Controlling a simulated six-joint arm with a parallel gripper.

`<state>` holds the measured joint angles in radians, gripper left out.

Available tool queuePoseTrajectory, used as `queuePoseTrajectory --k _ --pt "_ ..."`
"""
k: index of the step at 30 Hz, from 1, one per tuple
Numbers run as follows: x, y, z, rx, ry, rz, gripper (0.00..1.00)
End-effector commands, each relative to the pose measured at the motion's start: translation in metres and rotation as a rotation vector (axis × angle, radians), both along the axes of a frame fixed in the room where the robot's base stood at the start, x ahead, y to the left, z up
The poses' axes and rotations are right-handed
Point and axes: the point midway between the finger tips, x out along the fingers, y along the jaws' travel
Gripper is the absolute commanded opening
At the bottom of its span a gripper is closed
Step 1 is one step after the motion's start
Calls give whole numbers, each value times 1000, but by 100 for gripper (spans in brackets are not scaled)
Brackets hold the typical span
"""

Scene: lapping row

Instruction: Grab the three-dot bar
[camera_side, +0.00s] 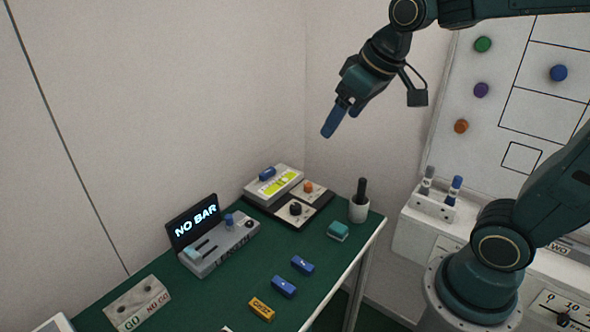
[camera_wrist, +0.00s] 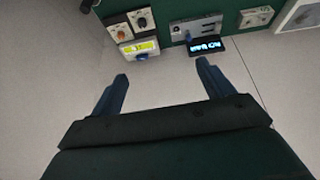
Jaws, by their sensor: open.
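Two blue bars lie on the green table, one (camera_side: 302,265) farther back and one (camera_side: 284,287) nearer. A yellow bar (camera_side: 261,308) lies in front of them. Another blue bar (camera_side: 267,173) sits on the device with the yellow display; it also shows in the wrist view (camera_wrist: 141,57). The marks on the bars are too small to tell which has three dots. My gripper (camera_side: 342,117) is open and empty, high above the table's back right corner. In the wrist view my gripper (camera_wrist: 162,69) has its fingers apart with only bare wall or floor between them.
A tester with a "NO BAR" screen (camera_side: 196,222) stands at the table's left. A GO/NO GO block (camera_side: 137,303) is nearer.

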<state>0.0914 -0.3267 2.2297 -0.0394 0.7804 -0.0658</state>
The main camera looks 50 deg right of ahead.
Motion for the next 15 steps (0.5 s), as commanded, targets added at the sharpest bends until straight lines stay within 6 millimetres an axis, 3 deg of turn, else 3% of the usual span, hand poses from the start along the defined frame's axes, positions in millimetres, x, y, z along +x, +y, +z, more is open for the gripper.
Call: queuePoseTrajectory --k 8,15 --pt "68 -20 -16 -2 21 0 80" --pt "123 -41 -41 -1 35 -1 80"
